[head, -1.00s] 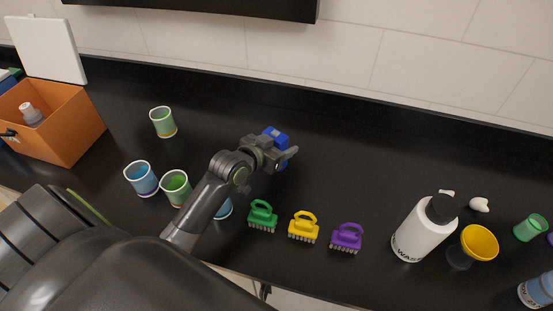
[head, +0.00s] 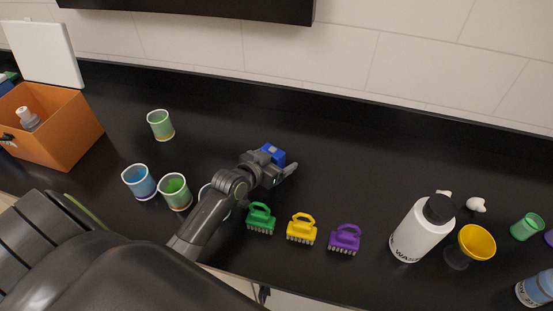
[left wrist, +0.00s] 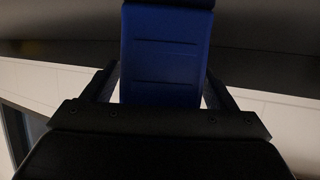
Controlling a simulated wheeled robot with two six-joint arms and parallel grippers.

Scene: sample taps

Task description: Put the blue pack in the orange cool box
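The blue pack (head: 271,152) is at the tip of my left gripper (head: 275,172), over the middle of the black counter. In the left wrist view the blue pack (left wrist: 165,50) stands between the two fingers, which flank it closely on both sides, so the gripper looks shut on it. My gripper hides its lower part in the head view; its height above the counter is hard to tell. The orange cool box (head: 70,137) stands open at the far left with a clear-capped bottle (head: 28,120) inside. My right gripper is not in view.
A green cup (head: 160,125), a blue cup (head: 139,182) and another green cup (head: 175,191) stand between box and gripper; one more is partly behind my arm. Green (head: 261,218), yellow (head: 301,228) and purple (head: 345,239) brushes sit in front. A white panel (head: 45,55) stands behind the box.

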